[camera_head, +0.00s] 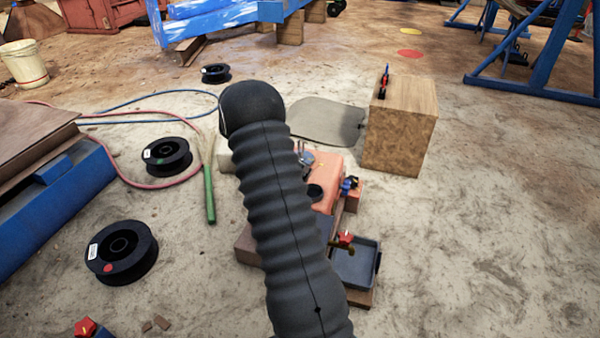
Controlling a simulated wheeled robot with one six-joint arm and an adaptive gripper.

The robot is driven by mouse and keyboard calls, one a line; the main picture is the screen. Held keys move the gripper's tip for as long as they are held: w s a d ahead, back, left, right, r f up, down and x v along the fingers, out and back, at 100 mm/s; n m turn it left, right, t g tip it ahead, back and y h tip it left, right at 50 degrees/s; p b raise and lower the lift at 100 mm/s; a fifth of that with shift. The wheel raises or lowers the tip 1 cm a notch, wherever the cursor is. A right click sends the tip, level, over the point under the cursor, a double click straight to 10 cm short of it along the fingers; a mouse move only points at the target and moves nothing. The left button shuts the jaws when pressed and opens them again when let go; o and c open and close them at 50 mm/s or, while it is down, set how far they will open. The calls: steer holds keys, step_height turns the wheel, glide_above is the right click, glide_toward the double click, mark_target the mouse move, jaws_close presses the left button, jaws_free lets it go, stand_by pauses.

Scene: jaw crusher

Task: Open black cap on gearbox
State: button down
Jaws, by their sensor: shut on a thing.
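The orange gearbox (326,172) sits just right of my dark ribbed arm, which crosses the middle of the view and hides its left part. A dark round piece, which looks like the black cap (315,192), shows on the gearbox right at the arm's edge. It is partly covered, and I cannot tell whether it is loose or seated. A small grey metal piece (304,154) shows at the gearbox's far left; I cannot tell what it is. My gripper is hidden behind the arm.
A black tray (355,264) and a red-handled valve (346,238) stand in front of the gearbox. A wooden box (402,125) stands behind right. Black spools (122,253), a green-handled brush (209,195) and hoses lie left. The floor at right is clear.

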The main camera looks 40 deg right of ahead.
steer(key=shift+w+a+g+h, duration=0.15)
steer(key=shift+w+g+h, duration=0.25)
steer(key=shift+g, duration=0.1)
steer(key=c, duration=0.8)
jaws_free()
steer(key=shift+c, duration=0.2)
steer(key=v, duration=0.7)
steer(key=shift+w+a, duration=0.15)
steer(key=shift+w, duration=0.1)
